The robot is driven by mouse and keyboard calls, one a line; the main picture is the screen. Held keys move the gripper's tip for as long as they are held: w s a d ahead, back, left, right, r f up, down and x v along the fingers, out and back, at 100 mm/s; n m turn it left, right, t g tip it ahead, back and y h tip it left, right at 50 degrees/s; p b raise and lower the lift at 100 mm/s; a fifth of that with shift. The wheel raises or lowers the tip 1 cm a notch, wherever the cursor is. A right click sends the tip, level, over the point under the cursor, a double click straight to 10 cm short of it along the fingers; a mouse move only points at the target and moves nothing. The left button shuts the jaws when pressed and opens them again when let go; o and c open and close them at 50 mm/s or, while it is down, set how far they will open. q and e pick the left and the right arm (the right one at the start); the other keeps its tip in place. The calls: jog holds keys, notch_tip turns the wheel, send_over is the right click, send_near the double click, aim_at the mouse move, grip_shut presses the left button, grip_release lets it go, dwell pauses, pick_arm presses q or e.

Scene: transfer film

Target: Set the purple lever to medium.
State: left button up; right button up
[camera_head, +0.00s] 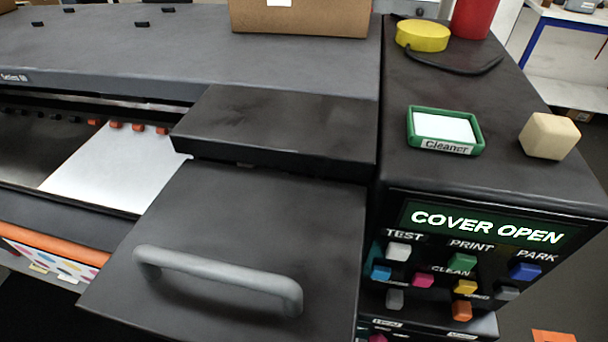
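No lever that is clearly purple shows in the head view. At the bottom edge, below the button panel, a small pinkish-magenta piece (377,338) is cut off by the frame. I cannot tell whether it is the lever or where it is set. Small white labels (386,323) sit just above it, too small to read. Neither of my grippers is in view.
The printer's control panel (408,262) has several coloured buttons under a display (487,226) reading "COVER OPEN". A cover with a grey handle (215,278) is to its left. On top are a green "Cleaner" tray (411,122), a beige block (549,136) and a yellow disc (422,36).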

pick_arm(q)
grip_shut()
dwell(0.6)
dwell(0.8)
